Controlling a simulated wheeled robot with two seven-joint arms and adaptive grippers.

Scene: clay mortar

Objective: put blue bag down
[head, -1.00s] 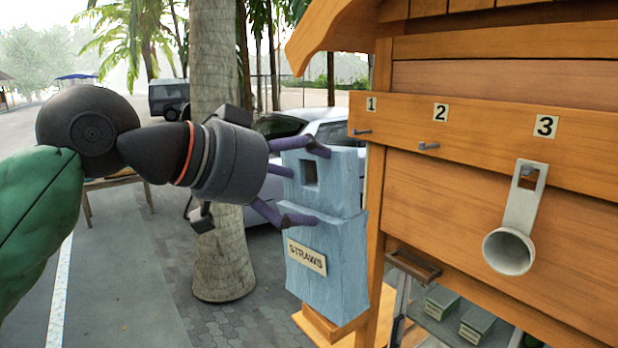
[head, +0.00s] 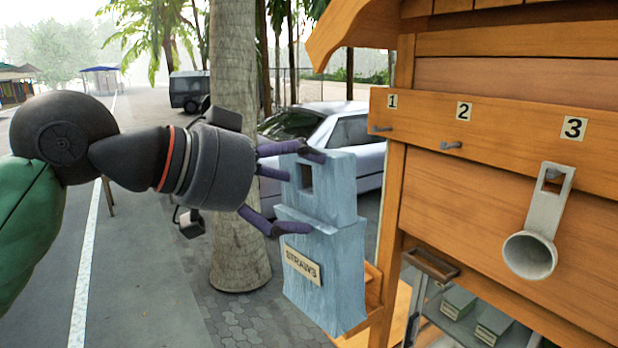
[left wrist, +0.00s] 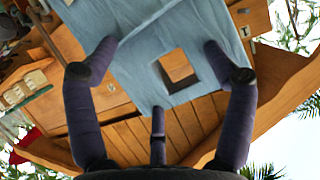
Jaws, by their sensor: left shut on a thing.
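The blue bag (head: 325,270) carries a "STRAWS" label and has a square hole near its top. It hangs upright, left of the wooden stall, in the head view. My left gripper (head: 300,190) reaches in from the left and is shut on the bag's upper part, with its purple fingers against the sides. In the left wrist view the bag (left wrist: 140,45) lies between the fingers, and wood shows through its hole. Its lower end is cut off there. My right gripper is not in view.
The wooden stall (head: 480,200) has pegs numbered 1 to 3. A grey scoop (head: 530,255) hangs at peg 3; pegs 1 (head: 380,128) and 2 (head: 451,145) are bare. A small wooden ledge (head: 374,300) is beside the bag. A palm trunk (head: 234,150) and car stand behind.

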